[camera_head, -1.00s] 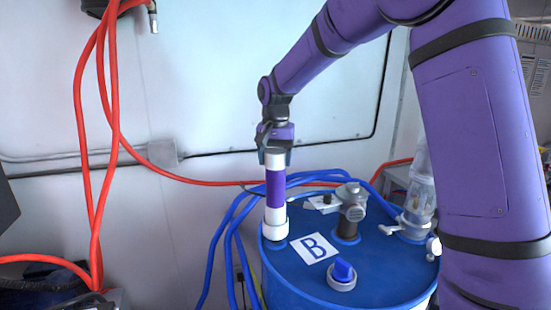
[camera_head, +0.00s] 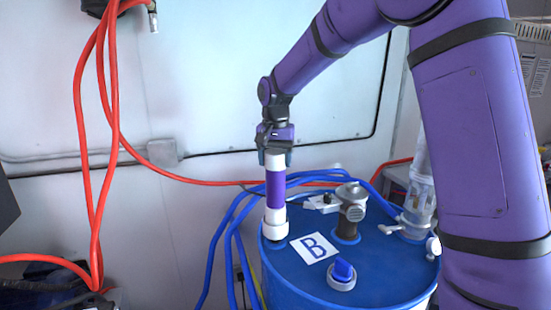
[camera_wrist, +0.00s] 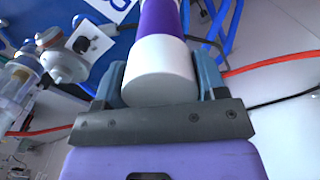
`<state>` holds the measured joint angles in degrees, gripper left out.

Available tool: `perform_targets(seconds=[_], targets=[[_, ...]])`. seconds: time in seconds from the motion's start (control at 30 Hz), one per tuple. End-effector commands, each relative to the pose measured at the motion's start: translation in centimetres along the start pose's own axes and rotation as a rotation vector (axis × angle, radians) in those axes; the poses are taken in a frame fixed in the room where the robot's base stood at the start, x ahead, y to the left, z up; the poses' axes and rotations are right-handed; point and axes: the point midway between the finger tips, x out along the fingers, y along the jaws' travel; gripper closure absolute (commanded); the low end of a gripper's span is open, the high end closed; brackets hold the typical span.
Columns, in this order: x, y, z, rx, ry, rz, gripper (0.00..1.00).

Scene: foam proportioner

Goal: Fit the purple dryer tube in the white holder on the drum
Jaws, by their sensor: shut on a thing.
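The purple dryer tube (camera_head: 275,187), with white ends, stands upright at the left back of the blue drum (camera_head: 300,285). My gripper (camera_head: 275,158) is shut on its white top end. In the wrist view my gripper (camera_wrist: 165,85) has one finger on each side of the white end, and the dryer tube (camera_wrist: 160,17) runs away from it. The tube's lower end meets the white holder (camera_head: 275,229) on the drum top. The joint between them looks closed, but I cannot tell how deep the tube sits.
On the drum top are a label marked B (camera_head: 313,247), a blue-knobbed cap (camera_head: 342,275), a grey metal fitting (camera_head: 351,208) and a clear cylinder (camera_head: 419,195). Blue hoses (camera_head: 230,235) pass close behind and left of the tube. Red hoses (camera_head: 98,120) hang at the left.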

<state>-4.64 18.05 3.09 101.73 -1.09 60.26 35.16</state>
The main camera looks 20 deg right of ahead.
Motion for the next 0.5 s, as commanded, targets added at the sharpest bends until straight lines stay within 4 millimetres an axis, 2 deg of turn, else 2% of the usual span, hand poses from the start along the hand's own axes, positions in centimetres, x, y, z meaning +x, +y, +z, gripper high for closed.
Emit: perform_targets(seconds=[0.5], targets=[[0.84,-0.02,-0.03,0.000,0.001,-0.001,0.89]])
